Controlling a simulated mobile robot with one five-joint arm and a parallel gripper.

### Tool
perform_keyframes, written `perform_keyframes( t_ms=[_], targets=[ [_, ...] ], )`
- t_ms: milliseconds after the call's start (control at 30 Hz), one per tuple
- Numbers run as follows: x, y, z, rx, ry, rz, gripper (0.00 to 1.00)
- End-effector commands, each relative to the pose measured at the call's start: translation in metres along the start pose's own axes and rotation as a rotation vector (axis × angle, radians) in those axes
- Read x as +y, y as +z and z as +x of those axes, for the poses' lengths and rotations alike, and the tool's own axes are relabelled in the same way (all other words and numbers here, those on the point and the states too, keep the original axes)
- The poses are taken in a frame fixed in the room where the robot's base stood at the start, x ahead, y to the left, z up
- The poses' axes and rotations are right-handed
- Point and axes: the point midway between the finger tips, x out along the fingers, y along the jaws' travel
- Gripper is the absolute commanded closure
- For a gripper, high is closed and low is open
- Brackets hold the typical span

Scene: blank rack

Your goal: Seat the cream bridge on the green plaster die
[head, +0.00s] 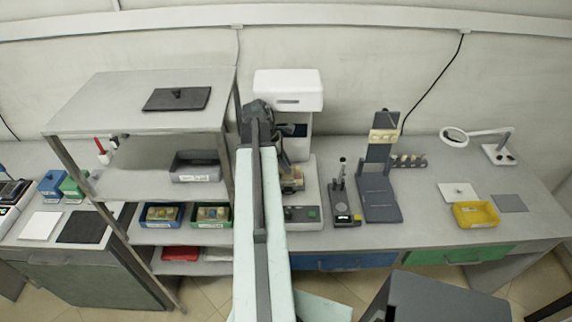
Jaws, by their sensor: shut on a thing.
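My arm rises from the bottom of the head view and bends down at its dark wrist in front of the white machine. My gripper (291,181) is low at the front of that machine, partly hidden by the arm. It is shut on a small yellowish thing (292,173), too small and covered to tell whether it is the cream bridge. I cannot pick out the green plaster die for certain. Small pale pieces lie in a green tray (212,225) and a blue tray (160,224) on the shelf rack at the left.
The white machine (289,90) stands against the wall. Right of it are a small dark device (346,208), a dark stand (379,197) with a beige block, a small rack (409,161), a yellow bin (476,220) and a magnifier lamp (454,137). The shelf rack (140,120) stands close left of my arm.

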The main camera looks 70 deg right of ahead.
Motion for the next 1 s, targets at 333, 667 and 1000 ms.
perform_keyframes(
  t_ms=[333,667,1000],
  targets=[
    [0.0002,0.0004,0.0001,0.0,0.0,0.0,1.0],
    [0.0002,0.0006,0.0003,0.0,0.0,0.0,1.0],
    [0.0002,-0.0015,0.0053,0.0,0.0,0.0,1.0]
  ],
)
